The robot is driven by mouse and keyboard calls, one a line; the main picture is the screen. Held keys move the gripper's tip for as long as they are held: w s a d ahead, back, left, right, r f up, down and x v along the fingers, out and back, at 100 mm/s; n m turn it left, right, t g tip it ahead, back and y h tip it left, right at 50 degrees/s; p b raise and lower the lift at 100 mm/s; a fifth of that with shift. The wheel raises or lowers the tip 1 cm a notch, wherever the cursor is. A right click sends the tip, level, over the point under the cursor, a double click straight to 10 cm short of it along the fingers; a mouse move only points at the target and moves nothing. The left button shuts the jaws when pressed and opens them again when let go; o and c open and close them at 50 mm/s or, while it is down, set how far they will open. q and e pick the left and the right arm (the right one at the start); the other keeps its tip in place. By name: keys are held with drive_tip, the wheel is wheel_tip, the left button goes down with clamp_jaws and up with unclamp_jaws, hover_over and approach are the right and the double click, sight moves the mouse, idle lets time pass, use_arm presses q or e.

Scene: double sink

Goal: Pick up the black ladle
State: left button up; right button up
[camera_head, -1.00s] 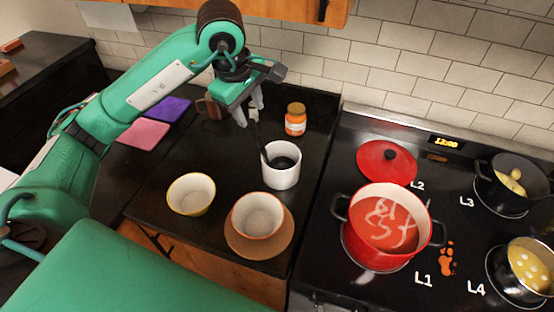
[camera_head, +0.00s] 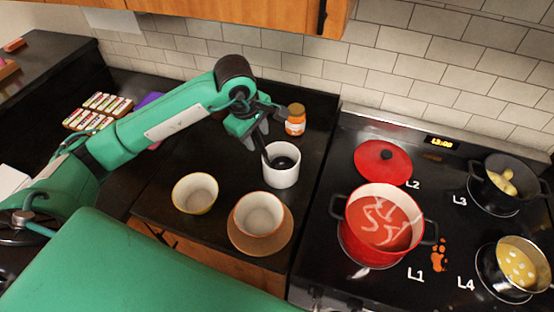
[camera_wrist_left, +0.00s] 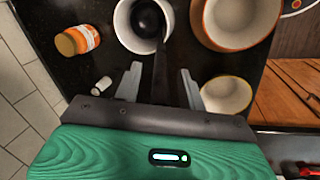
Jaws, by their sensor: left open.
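The black ladle (camera_head: 263,146) leans in a white cup (camera_head: 282,176) on the dark counter, its bowl inside and its handle rising up to the left. My left gripper (camera_head: 257,138) is open around the upper handle, just above and left of the cup. In the left wrist view the ladle (camera_wrist_left: 149,20) has its bowl in the white cup (camera_wrist_left: 123,24), and its handle runs between the two spread fingers of the left gripper (camera_wrist_left: 160,82). I cannot tell whether a finger touches the handle. My right gripper is not in view.
A yellow-rimmed bowl (camera_head: 195,193) and an orange-rimmed bowl (camera_head: 259,213) on a brown plate are in front. The stove on the right holds a red pot (camera_head: 384,226), its red lid (camera_head: 382,163) and two more pots.

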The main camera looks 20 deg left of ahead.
use_arm(q)
clamp_jaws()
drive_tip(key=shift+r, duration=0.15)
